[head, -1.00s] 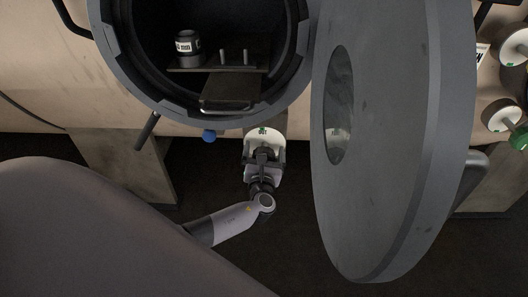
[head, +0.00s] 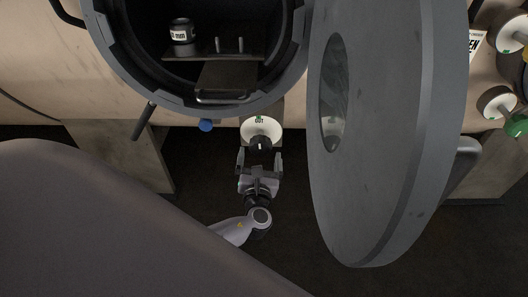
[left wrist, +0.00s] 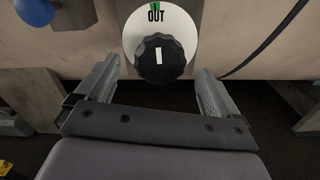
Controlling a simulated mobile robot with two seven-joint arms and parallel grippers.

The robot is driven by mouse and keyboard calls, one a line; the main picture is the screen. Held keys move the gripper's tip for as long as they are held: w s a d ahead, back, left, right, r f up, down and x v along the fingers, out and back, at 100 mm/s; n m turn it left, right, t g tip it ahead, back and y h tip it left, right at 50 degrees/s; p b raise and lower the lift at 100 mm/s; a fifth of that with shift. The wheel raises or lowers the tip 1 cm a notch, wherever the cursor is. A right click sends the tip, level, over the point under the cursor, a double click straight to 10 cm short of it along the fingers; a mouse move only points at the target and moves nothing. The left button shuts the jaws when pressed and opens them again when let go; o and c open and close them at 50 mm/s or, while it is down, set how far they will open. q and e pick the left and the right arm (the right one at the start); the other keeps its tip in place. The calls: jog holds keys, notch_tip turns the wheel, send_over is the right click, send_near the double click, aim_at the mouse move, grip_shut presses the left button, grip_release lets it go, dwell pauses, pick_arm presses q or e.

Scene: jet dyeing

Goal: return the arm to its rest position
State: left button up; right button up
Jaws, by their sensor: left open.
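My left gripper (head: 259,163) is open and empty below the opening of the machine. In the left wrist view its two fingers (left wrist: 158,88) stand wide apart, with a black knob (left wrist: 160,58) beyond and between them. The knob has a white mark pointing up toward the green mark and the word OUT on its white round dial (left wrist: 187,22). In the head view the knob (head: 260,144) sits just past the fingertips, with a gap between. My left arm comes in from the lower left. My right gripper is not in view.
A round grey door (head: 395,130) stands open close to the right of my left gripper. The open drum holds a shelf (head: 215,56) with a dark labelled can (head: 181,35) and two pegs. A blue ball (head: 206,125) is left of the dial. Dark floor below is clear.

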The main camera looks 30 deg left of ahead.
pick_arm(q)
jog(key=s+d+f+n+g+h, duration=0.5)
jog(key=s+f+n+h, duration=0.1)
jog(key=s+f+n, duration=0.6)
jog(key=s+d+r+n+h, duration=0.2)
jog(key=s+d+n+h, duration=0.1)
jog(key=n, duration=0.5)
jog(key=s+d+r+n+h, duration=0.2)
jog(key=s+n, duration=0.4)
jog(key=n, duration=0.3)
jog(key=shift+d+r+n+h, duration=0.2)
jog(key=shift+d+n+h, duration=0.1)
jog(key=shift+d+h, duration=0.15)
